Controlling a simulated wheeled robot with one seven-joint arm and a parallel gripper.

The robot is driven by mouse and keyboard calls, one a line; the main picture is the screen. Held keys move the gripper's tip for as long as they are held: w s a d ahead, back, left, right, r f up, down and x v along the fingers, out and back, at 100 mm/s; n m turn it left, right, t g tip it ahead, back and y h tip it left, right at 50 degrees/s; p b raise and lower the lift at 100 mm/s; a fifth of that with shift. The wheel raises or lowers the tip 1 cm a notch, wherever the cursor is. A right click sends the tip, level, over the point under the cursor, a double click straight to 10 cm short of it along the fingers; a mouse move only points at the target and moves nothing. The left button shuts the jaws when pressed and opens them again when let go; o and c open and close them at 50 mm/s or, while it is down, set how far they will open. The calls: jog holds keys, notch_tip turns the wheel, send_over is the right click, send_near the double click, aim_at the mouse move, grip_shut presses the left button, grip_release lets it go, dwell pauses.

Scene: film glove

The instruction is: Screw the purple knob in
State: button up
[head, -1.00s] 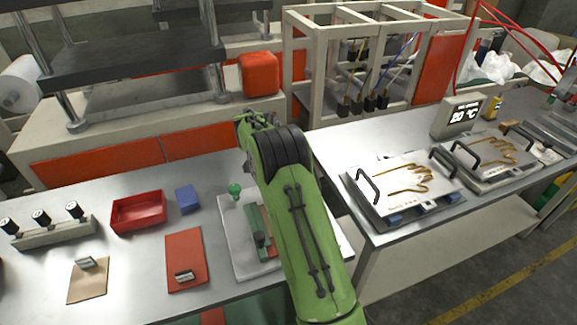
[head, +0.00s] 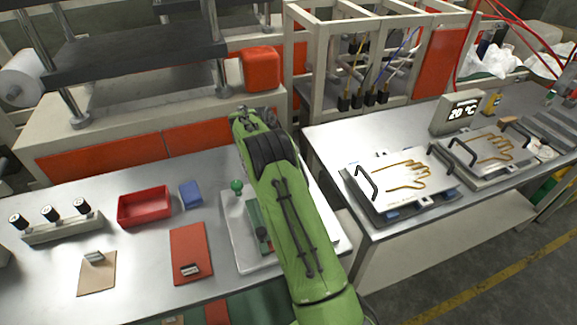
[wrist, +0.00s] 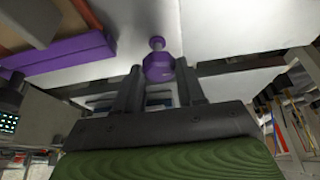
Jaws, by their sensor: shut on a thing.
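The purple knob (wrist: 157,66) shows in the wrist view at the tips of my gripper (wrist: 158,75), whose two fingers are closed on its sides. A narrower purple end of the knob points away from my gripper, toward a pale surface. A purple bar (wrist: 65,52) lies to the left in the wrist view. In the head view, my arm hides the gripper and the purple knob. A white plate (head: 232,228) with a green knob (head: 237,187) and a green bar (head: 257,222) shows to the left of my arm. Whether the purple knob is in a hole cannot be seen.
A red tray (head: 145,207), a blue block (head: 191,194) and a red mat (head: 189,252) lie left of the plate. On the right table stand plates with glove outlines (head: 405,185) and a temperature display (head: 460,110). A white frame (head: 300,65) stands behind.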

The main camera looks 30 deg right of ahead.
jog(key=shift+r, duration=0.1)
jog(key=o, duration=1.1)
jog(key=shift+c, duration=0.2)
jog(key=p+v, duration=0.4)
jog(key=v, duration=1.1)
jog(key=shift+a+r, duration=0.2)
jog(key=shift+r, duration=0.1)
